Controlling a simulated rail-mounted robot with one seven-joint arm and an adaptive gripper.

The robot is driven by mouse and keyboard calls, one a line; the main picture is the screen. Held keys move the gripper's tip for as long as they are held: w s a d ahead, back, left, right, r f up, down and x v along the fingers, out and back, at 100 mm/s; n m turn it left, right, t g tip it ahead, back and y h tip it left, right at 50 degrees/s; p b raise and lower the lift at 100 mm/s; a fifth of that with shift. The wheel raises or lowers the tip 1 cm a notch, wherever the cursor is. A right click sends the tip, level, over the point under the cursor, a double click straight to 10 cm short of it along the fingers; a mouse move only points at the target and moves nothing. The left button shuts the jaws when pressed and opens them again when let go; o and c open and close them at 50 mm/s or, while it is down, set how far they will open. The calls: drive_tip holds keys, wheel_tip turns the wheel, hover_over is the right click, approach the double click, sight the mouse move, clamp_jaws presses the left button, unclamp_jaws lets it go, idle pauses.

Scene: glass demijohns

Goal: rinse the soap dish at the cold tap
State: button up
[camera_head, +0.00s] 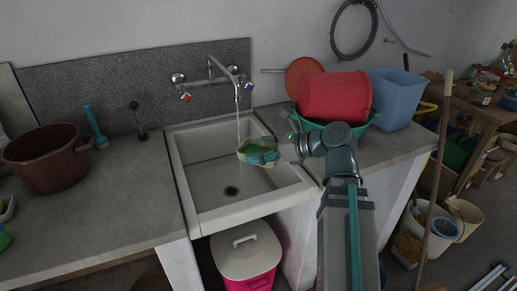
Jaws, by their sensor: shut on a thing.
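The soap dish (250,147), yellow-green, is held above the sink basin (205,180) near its right side. My gripper (262,157) is shut on it from the right, and its fingers hide part of the dish. The wall tap (225,72) has a red-marked handle (186,97) on the left and a blue-marked handle (249,86) on the right. A thin stream of water (238,122) runs from the spout down to the left part of the dish.
A brown pot (48,160) stands on the left counter. A lidded pink bin (247,253) stands below the sink.

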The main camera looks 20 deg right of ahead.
sight(255, 142)
drive_tip(key=shift+w+r+p, duration=0.25)
drive_tip(key=shift+w+p, duration=0.15)
drive_tip(key=shift+p, duration=0.9)
drive_tip(key=p, duration=0.3)
drive_tip(key=w+p, duration=0.1)
drive_tip(key=p, duration=0.2)
drive_tip(key=shift+w+f, duration=0.2)
drive_tip(key=shift+w, duration=0.1)
drive_tip(key=w+p, duration=0.2)
drive_tip(key=shift+w+d+f, duration=0.15)
drive_tip(key=shift+w+f, duration=0.2)
drive_tip(key=shift+w+f+b, duration=0.35)
drive_tip(key=shift+b, duration=0.05)
drive_tip(key=w+f+b, duration=0.1)
drive_tip(key=w, duration=0.7)
drive_tip(key=shift+d+f, duration=0.2)
drive_tip(key=shift+d, duration=0.1)
drive_tip(key=shift+d, duration=0.15)
